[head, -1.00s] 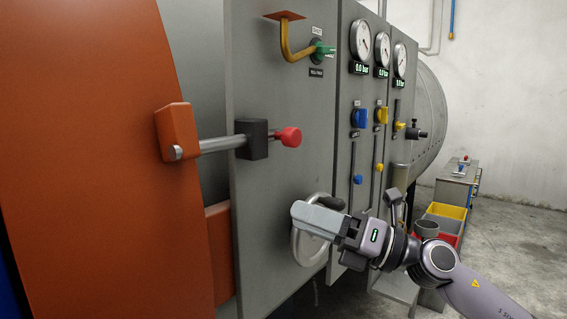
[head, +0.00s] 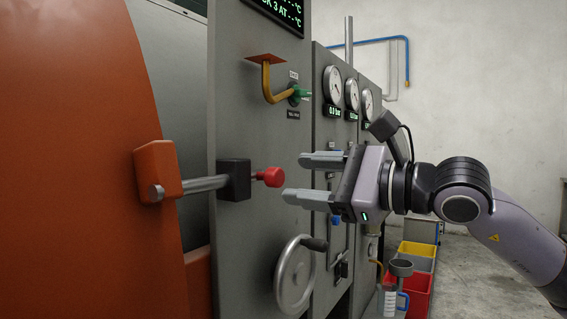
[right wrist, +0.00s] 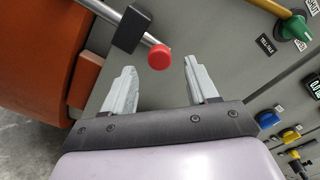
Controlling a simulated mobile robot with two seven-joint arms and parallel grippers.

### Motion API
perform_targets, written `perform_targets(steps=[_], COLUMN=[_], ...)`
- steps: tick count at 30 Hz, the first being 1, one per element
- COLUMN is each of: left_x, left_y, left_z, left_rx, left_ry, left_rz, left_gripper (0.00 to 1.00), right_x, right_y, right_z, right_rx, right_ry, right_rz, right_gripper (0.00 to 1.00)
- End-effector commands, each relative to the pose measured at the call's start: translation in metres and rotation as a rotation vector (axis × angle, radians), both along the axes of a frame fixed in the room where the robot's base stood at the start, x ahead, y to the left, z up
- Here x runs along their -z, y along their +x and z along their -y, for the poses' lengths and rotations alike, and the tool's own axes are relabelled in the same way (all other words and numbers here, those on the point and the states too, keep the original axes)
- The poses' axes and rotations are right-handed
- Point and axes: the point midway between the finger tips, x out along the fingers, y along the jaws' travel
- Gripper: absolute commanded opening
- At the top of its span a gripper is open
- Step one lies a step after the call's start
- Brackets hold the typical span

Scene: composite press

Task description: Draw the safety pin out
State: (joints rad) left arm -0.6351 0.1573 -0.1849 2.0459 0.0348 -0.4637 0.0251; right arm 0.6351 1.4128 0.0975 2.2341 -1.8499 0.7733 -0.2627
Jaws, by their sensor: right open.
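The safety pin shows as a red knob (head: 270,177) on a short shaft, sticking out of a black block (head: 234,180) on the grey panel. A metal bar (head: 195,185) runs from that block to an orange bracket on the orange door. My right gripper (head: 293,178) is open and empty, its fingers pointing left just right of the knob. In the right wrist view the red knob (right wrist: 159,57) lies beyond the fingertips, near the line between them. I see no contact. My left gripper is not in view.
A handwheel (head: 295,275) stands out from the panel below the gripper. Gauges (head: 333,85) line the panel behind the gripper. Yellow and red bins (head: 418,290) stand at lower right.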

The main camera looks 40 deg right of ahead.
Motion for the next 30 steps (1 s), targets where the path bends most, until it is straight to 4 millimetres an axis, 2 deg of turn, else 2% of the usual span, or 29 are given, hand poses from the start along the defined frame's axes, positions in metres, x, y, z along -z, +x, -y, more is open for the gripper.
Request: perform_targets(steps=[1,6,15,25,30], left_x=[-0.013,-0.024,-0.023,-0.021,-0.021], left_y=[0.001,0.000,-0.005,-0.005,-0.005], left_z=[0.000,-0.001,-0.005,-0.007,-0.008], left_rx=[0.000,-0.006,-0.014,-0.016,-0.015], left_ry=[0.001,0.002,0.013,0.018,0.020], left_rz=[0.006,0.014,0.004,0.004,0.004], left_gripper=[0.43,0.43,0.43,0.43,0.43], right_x=[-0.006,-0.005,-0.001,0.000,0.000], right_y=[0.005,0.020,0.038,0.039,0.039], right_z=[-0.002,-0.010,-0.017,-0.017,-0.017], right_rx=[-0.003,-0.006,-0.003,-0.002,-0.002], right_ry=[0.005,0.005,0.003,0.002,0.002], right_rz=[-0.001,-0.001,0.000,0.000,0.000], right_gripper=[0.58,0.58,0.58,0.58,0.03])
